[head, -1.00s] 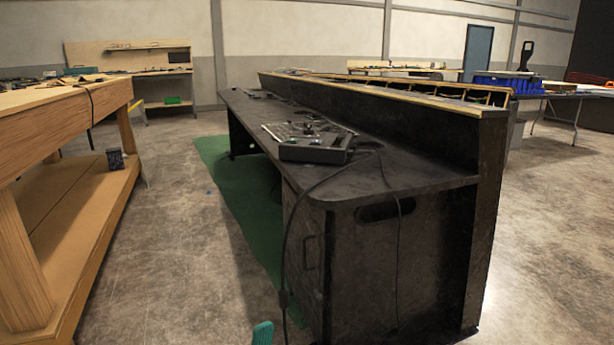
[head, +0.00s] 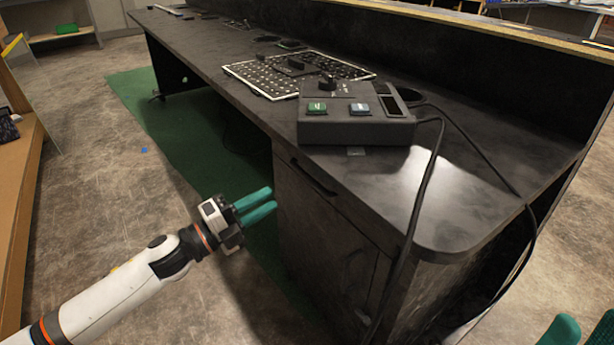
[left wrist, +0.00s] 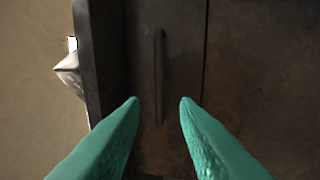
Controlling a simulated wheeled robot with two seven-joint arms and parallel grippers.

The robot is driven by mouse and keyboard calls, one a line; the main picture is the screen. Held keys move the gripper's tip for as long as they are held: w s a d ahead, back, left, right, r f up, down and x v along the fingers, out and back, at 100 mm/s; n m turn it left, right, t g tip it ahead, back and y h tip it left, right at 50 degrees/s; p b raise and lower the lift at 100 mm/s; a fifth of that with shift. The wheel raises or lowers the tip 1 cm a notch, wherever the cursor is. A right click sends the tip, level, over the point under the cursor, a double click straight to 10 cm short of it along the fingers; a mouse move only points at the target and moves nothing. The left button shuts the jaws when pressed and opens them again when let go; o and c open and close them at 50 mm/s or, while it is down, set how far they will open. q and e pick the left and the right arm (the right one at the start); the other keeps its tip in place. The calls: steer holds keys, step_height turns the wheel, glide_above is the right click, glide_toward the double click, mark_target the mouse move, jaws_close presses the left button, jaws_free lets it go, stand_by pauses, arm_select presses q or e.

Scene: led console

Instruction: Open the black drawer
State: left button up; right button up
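The black drawer (head: 335,213) is in the near end of the dark desk, under its top. It looks closed. Its slim dark handle (head: 313,178) runs along the upper part of the front. My left gripper (head: 271,200) is to the left of the drawer front, its two green fingers pointing at it. In the left wrist view the fingers are apart, and the handle (left wrist: 158,75) lies ahead between them, not gripped. My right gripper (head: 586,322) shows only as two green fingertips, apart, at the bottom right corner. Nothing is seen between them.
A control box (head: 356,115) with buttons and a black panel (head: 290,75) stand on the desk top (head: 400,175). A black cable (head: 427,185) hangs over the near edge, right of the drawer. A wooden bench (head: 22,200) is at the left. The floor between is clear.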

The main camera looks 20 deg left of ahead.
mark_target(306, 173)
arm_select(q)
steer(key=b+x, duration=0.1)
steer(key=x, duration=1)
steer(key=shift+w+a, duration=0.1)
jaws_close()
